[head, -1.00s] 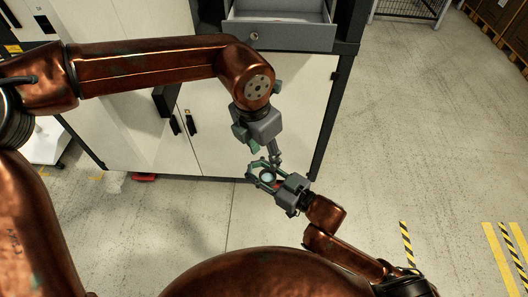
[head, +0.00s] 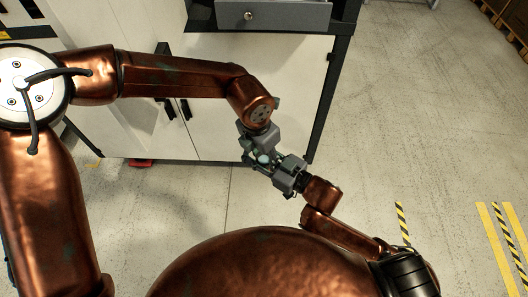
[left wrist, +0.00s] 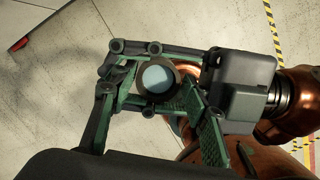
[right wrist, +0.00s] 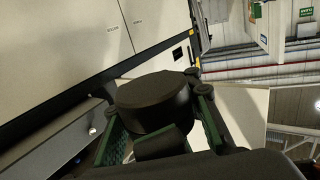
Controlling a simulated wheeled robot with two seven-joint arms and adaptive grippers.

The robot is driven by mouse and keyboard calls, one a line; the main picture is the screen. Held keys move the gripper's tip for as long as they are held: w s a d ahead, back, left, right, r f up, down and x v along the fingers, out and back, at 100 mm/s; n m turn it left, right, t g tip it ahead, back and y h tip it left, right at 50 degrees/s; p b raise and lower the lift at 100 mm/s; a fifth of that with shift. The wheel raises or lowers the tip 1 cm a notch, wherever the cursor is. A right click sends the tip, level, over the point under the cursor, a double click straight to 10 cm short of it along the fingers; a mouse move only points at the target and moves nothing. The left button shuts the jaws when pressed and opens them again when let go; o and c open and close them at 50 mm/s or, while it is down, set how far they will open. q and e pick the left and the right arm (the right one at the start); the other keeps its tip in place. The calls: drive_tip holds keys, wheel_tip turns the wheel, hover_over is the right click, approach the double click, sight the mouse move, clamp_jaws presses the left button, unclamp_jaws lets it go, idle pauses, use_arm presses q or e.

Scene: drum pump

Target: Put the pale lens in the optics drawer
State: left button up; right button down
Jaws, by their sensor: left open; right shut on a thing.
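The pale lens (head: 264,158), a pale disc in a dark round mount, is held in my right gripper (head: 268,161). The left wrist view shows its pale face (left wrist: 157,78) between green fingers. The right wrist view shows the dark side of its mount (right wrist: 152,108) between the right fingers. My left gripper (head: 261,155) is open, pointing down at the lens, and its fingers overlap the right ones; whether they touch the lens I cannot tell. A grey drawer (head: 275,15) with a round lock is at the top edge of the head view; its inside is out of frame.
A white cabinet (head: 260,90) with dark edges and black handles (head: 185,109) stands below the drawer and behind the grippers. Open concrete floor lies to the right, with yellow-black striped tape (head: 402,222) on it.

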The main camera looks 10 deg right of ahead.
use_arm(q)
drive_tip(key=shift+c, duration=0.5)
drive_tip(key=c, duration=0.6)
drive_tip(key=shift+c, duration=0.9)
use_arm(e)
drive_tip(key=c, duration=1.3)
unclamp_jaws()
